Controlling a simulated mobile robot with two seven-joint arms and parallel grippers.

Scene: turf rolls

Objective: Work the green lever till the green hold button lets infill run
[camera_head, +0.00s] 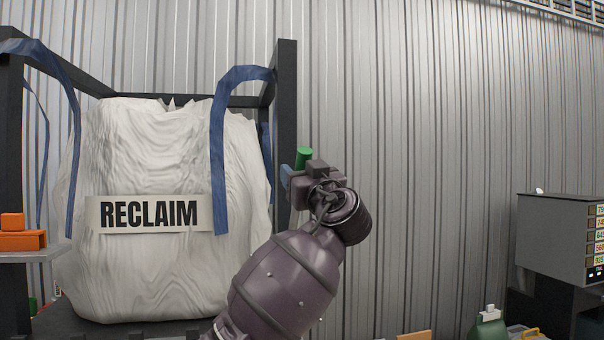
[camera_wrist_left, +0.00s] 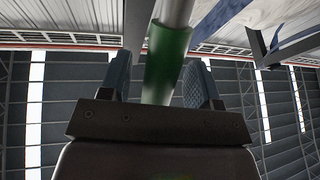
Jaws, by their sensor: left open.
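The green lever's grip (camera_head: 303,155) shows just above my left gripper (camera_head: 298,176), beside the right post of the dark frame. In the left wrist view the green grip (camera_wrist_left: 166,55) sits on a pale rod and lies between the two blue-grey finger pads of my left gripper (camera_wrist_left: 158,78). The fingers stand open on either side, with a visible gap on the right; contact on the left cannot be told. The lever's base is hidden, and I see no green hold button or running infill. My right gripper is in neither view.
A large white bag labelled RECLAIM (camera_head: 150,150) hangs by blue straps in a dark frame (camera_head: 286,110), close left of my arm. A grey cabinet (camera_head: 560,235) stands at the right. Orange blocks (camera_head: 20,240) lie on a shelf at left. The corrugated wall is behind.

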